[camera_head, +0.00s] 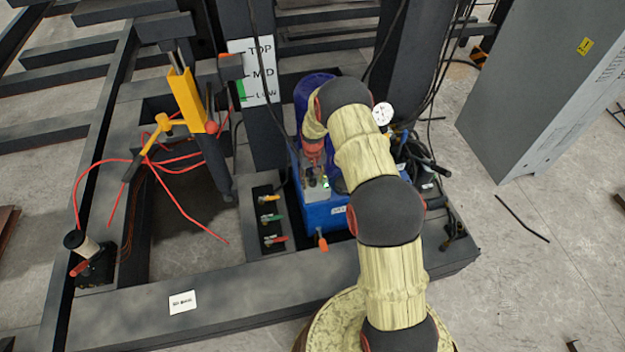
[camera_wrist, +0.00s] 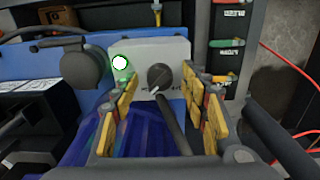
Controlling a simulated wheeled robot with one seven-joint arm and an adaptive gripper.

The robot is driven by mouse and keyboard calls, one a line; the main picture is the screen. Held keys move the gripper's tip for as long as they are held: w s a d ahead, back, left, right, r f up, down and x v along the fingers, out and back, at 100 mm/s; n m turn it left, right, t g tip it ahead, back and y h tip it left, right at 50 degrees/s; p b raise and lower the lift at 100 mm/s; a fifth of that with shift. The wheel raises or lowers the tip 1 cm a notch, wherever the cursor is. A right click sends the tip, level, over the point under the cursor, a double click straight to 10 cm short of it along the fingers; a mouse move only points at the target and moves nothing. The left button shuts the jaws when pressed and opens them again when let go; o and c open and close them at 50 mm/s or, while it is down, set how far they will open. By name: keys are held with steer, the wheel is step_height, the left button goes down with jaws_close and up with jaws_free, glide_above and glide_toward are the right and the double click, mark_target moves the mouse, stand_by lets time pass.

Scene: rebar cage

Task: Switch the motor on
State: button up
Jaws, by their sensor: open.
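The control panel is a pale grey plate (camera_wrist: 140,50) on the blue motor unit, with a dark round rotary switch (camera_wrist: 160,77) and a bright green lamp (camera_wrist: 122,63). The switch has a small pale mark at its lower edge. My gripper (camera_wrist: 161,92) is open, with one yellow-padded finger left of the switch and the other right of it. I cannot tell whether either finger touches it. A dark rod runs from just below the switch toward the camera. In the head view the grey switch box (camera_head: 316,188) and blue unit (camera_head: 320,216) are partly hidden by my arm.
Red, green and orange valve handles (camera_head: 270,217) sit left of the blue unit; they also show at the right in the wrist view (camera_wrist: 226,43). A dark round knob (camera_wrist: 85,67) stands left of the panel. A grey cabinet (camera_head: 545,90) stands at the right, with red cables (camera_head: 170,190) at the left.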

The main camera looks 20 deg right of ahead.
mark_target(313, 180)
step_height(313, 180, up, 12)
stand_by(0.5)
steer(key=shift+s, duration=0.1)
steer(key=s+a+f+g, duration=0.1)
steer(key=s, duration=0.5)
steer(key=s+a+r+t, duration=0.2)
steer(key=s+a+r, duration=0.2)
steer(key=s+r, duration=0.6)
steer(key=s+a+r+n+t, duration=0.1)
steer(key=s+a+r, duration=0.3)
steer(key=s+r, duration=0.6)
steer(key=s+a+r+n+t, duration=0.1)
steer(key=s+a+r+t, duration=0.2)
steer(key=s+r, duration=0.7)
step_height(313, 180, up, 10)
steer(key=shift+a+f+t, duration=0.2)
steer(key=shift+a+t, duration=0.1)
steer(key=shift+a, duration=0.45)
